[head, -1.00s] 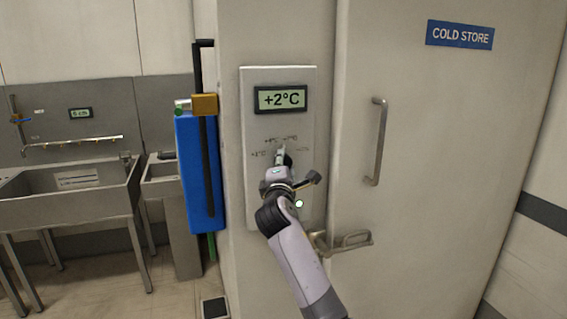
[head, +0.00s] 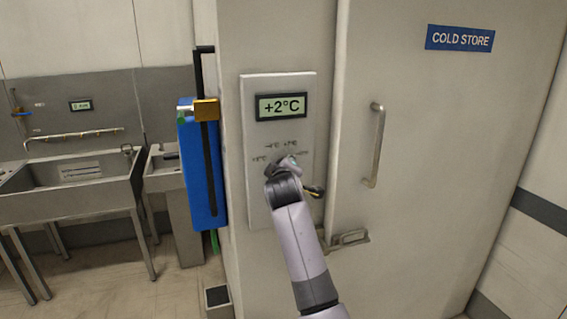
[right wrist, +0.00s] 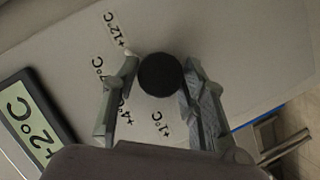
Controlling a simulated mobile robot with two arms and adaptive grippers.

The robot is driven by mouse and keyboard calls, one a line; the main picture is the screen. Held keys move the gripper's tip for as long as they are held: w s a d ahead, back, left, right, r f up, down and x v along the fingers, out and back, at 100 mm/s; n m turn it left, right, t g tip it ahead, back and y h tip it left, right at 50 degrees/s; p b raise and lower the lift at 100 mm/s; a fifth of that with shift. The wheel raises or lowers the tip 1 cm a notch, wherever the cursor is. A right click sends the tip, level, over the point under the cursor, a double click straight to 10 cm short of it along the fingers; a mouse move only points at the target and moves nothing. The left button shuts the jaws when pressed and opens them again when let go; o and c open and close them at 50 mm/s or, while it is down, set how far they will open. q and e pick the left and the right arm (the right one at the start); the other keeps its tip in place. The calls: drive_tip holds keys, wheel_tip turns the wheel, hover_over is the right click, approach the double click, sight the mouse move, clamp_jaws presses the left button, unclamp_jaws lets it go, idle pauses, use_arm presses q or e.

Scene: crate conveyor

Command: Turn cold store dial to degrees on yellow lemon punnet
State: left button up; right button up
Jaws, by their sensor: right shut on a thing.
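The cold store dial (right wrist: 160,74) is a round black knob on a pale panel (head: 300,140), which carries a display (head: 282,106) reading +2°C. In the right wrist view the knob lies between the two fingers of my right gripper (right wrist: 160,76), which is shut on it. In the head view my right gripper (head: 287,165) covers the knob. Degree marks ring the dial; +12°C, +4°C and +1°C are legible in the wrist view, and another is partly hidden by a finger. The knob's pointer cannot be made out. The lemon punnet and my left gripper are not in view.
The cold store door (head: 420,190) with its long handle (head: 376,145) is right of the panel. A lower latch (head: 348,238) sits near my right forearm. A blue box-like fixture (head: 198,175) is left of the panel, and a steel sink (head: 75,200) stands further left.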

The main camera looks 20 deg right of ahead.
drive_tip(key=shift+f+m+y+p, duration=0.1)
drive_tip(key=shift+m+y+p, duration=0.2)
drive_tip(key=shift+m+p, duration=0.25)
drive_tip(key=shift+f, duration=0.1)
drive_tip(key=o, duration=1.1)
drive_tip(key=shift+o, duration=0.2)
drive_tip(key=shift+r, duration=0.2)
drive_tip(key=v, duration=1.2)
drive_tip(key=shift+w+r, duration=0.1)
